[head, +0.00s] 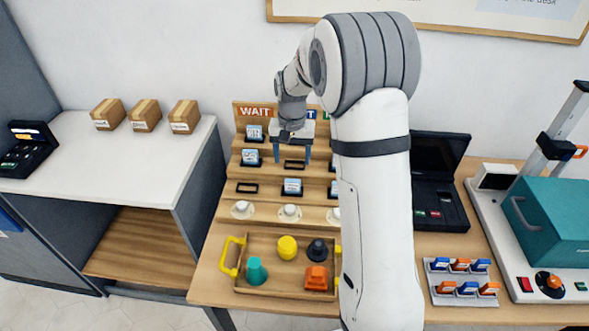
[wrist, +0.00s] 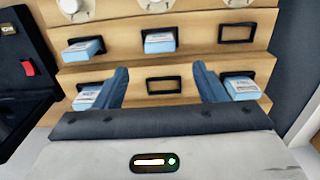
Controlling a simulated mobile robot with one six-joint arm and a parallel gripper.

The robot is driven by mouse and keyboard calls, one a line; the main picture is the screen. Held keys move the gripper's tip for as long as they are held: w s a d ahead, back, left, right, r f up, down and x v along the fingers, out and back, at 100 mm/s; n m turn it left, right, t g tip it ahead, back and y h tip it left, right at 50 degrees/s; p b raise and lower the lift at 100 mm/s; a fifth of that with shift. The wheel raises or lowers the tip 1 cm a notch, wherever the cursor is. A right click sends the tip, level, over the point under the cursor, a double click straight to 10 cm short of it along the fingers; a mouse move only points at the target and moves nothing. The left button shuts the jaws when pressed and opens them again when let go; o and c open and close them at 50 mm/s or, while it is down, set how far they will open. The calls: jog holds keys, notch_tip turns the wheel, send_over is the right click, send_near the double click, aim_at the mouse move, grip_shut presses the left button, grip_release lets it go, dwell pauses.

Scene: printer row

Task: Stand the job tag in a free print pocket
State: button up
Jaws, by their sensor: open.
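My gripper (head: 291,150) is open and empty over the stepped wooden rack (head: 228,203). Its fingers (wrist: 164,84) show on either side of an empty black-framed pocket (wrist: 164,85), the middle one of its row. Blue-and-white tags stand in other pockets: one (head: 250,157) left of the gripper, one (head: 254,133) higher up, and one (head: 292,187) in the row below. Left of that last tag is another empty pocket (head: 247,188). I cannot tell which tag is the job tag. My arm hides the rack's right side in the head view.
White round knobs (head: 242,209) line the rack's foot. A wooden tray (head: 262,291) with yellow handles holds coloured pieces in front. A grey holder (head: 451,299) with blue and orange pieces and a teal machine (head: 552,215) stand right. A white-topped table (head: 130,166) with boxes stands left.

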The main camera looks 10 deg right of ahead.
jog(key=s+r+n+t, duration=0.1)
jog(key=s+r+n, duration=0.1)
jog(key=s+r, duration=0.85)
jog(key=s+f+n+t, duration=0.1)
jog(key=s, duration=1.7)
jog(key=shift+d+f+n+t, duration=0.2)
jog(key=shift+d+n+t, duration=0.1)
jog(key=shift+d, duration=0.05)
